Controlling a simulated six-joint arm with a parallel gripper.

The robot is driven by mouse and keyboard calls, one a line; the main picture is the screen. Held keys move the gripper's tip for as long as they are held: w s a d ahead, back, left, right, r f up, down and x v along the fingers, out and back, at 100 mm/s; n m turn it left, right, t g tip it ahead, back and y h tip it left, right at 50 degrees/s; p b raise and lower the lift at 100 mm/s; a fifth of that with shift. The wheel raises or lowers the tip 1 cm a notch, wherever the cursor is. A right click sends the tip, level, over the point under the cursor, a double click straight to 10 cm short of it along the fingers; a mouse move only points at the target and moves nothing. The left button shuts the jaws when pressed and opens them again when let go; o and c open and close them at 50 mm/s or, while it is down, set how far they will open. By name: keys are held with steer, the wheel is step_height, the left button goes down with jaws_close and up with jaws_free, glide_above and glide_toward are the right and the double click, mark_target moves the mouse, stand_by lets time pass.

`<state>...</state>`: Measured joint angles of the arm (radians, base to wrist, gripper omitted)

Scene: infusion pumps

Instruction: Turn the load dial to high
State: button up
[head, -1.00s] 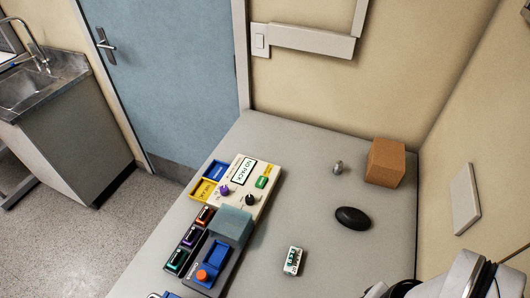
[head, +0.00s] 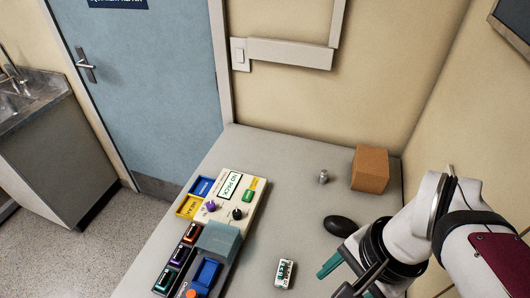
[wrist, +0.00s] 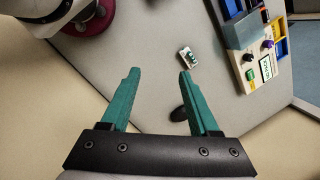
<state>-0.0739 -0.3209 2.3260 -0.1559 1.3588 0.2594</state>
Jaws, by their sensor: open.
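A cream panel (head: 222,217) with a NO PACK display (head: 230,186) lies on the table, left of centre. It carries a purple knob (head: 211,206), a black knob (head: 237,213) and a green button (head: 248,196). I cannot read which knob is the load dial or where either points. In the wrist view the purple knob (wrist: 268,44) and black knob (wrist: 248,57) show at upper right. My gripper (head: 332,282) has teal fingers and is at the lower right in the head view, apart from the panel. In the wrist view my gripper (wrist: 159,72) is open and empty.
A white-and-green pack (head: 285,273) lies between panel and gripper. A black oval object (head: 340,226), a small metal piece (head: 323,177) and a brown box (head: 370,168) are to the right. A grey block (head: 218,240) and several coloured packs (head: 179,255) adjoin the panel.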

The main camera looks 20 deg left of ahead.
steer(key=w+a+m+y, duration=0.1)
steer(key=w+a+m, duration=0.3)
steer(key=w+a, duration=0.8)
steer(key=m+y, duration=0.1)
steer(key=m, duration=0.3)
glide_toward(237, 212)
steer(key=shift+g, duration=0.4)
steer(key=x, duration=0.7)
steer(key=shift+w+f, duration=0.2)
steer(key=shift+f, duration=0.1)
steer(key=shift+a+f, duration=0.25)
steer(key=shift+f, duration=0.25)
jaws_close()
